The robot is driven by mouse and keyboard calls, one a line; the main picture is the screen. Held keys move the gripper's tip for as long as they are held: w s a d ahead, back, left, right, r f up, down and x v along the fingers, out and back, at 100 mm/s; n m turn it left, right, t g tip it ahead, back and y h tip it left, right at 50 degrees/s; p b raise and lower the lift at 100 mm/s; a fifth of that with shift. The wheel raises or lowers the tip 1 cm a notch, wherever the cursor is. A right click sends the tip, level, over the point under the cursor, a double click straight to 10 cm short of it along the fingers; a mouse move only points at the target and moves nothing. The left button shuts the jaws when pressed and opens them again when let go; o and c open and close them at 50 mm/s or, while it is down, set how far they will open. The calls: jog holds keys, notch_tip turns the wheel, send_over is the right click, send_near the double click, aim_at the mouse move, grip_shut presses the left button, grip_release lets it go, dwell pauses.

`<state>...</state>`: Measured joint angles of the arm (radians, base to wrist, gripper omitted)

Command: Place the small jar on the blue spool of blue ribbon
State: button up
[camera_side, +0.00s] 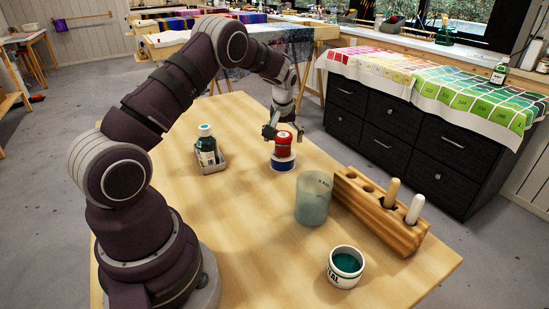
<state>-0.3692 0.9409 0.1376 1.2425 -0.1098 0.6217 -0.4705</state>
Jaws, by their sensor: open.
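A small red jar (284,146) with a pale band stands upright at the far middle of the table. It appears to rest on the blue spool (283,165), which has a pale upper rim and stands on the wood. My gripper (284,131) is open, pointing down, with its fingers at either side of the jar's top. I cannot tell whether a finger touches the jar. The ribbon on the spool is too small to make out clearly.
A bottle (206,148) stands in a grey tray (213,168) to the left. A translucent beaker (313,199), a wooden rack (377,216) with two upright handles, and an open pot of teal (345,269) stand nearer. The table's front middle (250,240) is clear.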

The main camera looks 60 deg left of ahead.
jog(key=v, duration=1.2)
jog(key=s+d+r+m+t+h, duration=0.3)
jog(key=s+d+m, duration=0.8)
jog(key=s+d, duration=0.4)
jog(key=shift+d+r+h, duration=0.15)
jog(key=shift+d+h, duration=0.15)
jog(key=shift+d, duration=0.75)
